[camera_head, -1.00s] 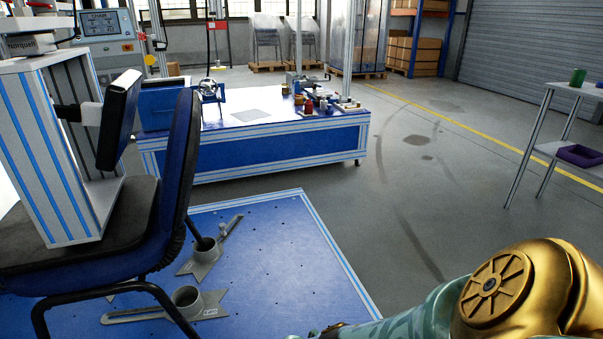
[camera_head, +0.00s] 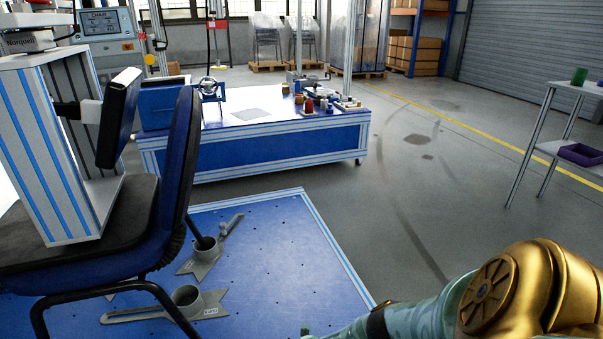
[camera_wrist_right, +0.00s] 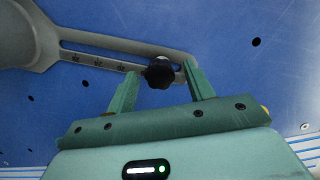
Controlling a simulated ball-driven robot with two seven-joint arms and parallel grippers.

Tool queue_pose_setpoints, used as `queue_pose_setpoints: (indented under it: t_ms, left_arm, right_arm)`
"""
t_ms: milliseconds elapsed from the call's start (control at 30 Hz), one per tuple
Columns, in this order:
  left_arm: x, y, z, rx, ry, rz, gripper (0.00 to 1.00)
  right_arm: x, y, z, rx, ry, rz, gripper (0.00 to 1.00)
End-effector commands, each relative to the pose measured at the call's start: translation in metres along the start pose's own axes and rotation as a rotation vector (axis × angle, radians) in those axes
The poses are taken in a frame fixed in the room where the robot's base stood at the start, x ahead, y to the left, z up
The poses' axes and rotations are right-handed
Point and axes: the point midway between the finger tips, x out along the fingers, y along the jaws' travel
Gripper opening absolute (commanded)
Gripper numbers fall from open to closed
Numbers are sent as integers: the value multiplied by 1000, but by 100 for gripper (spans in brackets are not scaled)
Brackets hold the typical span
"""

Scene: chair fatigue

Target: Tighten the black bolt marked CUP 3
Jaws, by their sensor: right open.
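A black bolt with a lobed knob head (camera_wrist_right: 160,73) sits at the slot of a grey slotted cup bracket (camera_wrist_right: 100,44) in the right wrist view. My right gripper (camera_wrist_right: 159,70) is open, with its two green fingers on either side of the bolt; contact cannot be told. A green tip of it shows at the bottom edge of the head view (camera_head: 305,331). Two grey cup brackets, a rear one (camera_head: 208,256) and a front one (camera_head: 187,300), lie on the blue plate in the head view. No CUP 3 marking is readable. My left gripper is out of view.
A blue chair (camera_head: 165,210) stands on the blue plate (camera_head: 300,240), with a grey striped frame (camera_head: 48,150) on its seat. A blue workbench (camera_head: 270,150) is behind. A shelf with a purple bin (camera_head: 580,153) stands at right. The floor between is clear.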

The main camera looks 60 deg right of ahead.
Motion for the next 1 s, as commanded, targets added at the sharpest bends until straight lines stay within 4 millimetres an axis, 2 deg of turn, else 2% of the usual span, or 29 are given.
queue_pose_setpoints:
  t_ms: [300, 600, 867, 1000]
  left_arm:
    - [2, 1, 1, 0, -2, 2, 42]
    - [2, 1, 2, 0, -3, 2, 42]
    - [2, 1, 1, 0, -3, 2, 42]
    - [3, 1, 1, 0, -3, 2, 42]
  right_arm:
    - [0, 0, 0, -47, 0, 12, 53]
    - [0, -2, 0, -358, 0, 92, 53]
    - [0, -2, 0, -374, 1, 97, 53]
    - [0, -3, 1, -470, 0, 120, 53]
